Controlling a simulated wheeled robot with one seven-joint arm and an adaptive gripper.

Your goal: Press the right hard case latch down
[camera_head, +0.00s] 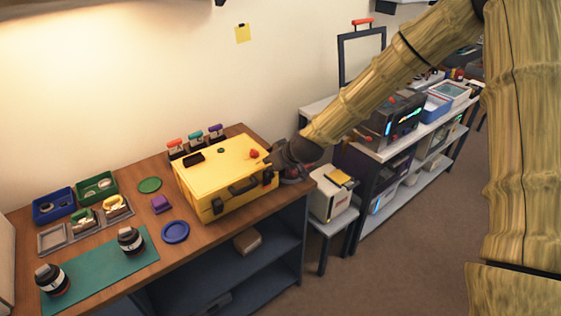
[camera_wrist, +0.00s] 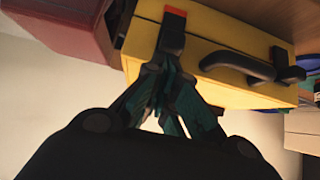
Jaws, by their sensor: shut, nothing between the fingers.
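The yellow hard case (camera_head: 222,172) stands closed on the wooden bench. Its front has a dark handle (camera_head: 243,186), a left latch (camera_head: 217,207) and a right latch (camera_head: 267,176). My gripper (camera_head: 287,157) is at the right end of the case. In the wrist view the case (camera_wrist: 215,40) fills the top, turned around, with the handle (camera_wrist: 238,65) beside my fingers. My gripper (camera_wrist: 165,65) is shut and empty, its fingertips close to a dark latch with an orange-red end (camera_wrist: 173,30). I cannot tell whether they touch. The other latch (camera_wrist: 288,68) is farther right.
A blue disc (camera_head: 175,232), a purple block (camera_head: 160,204) and a green disc (camera_head: 150,185) lie left of the case. A green mat (camera_head: 100,270) holds two dark lens barrels. A white box (camera_head: 330,195) on a stool stands below my arm, by the bench's right end.

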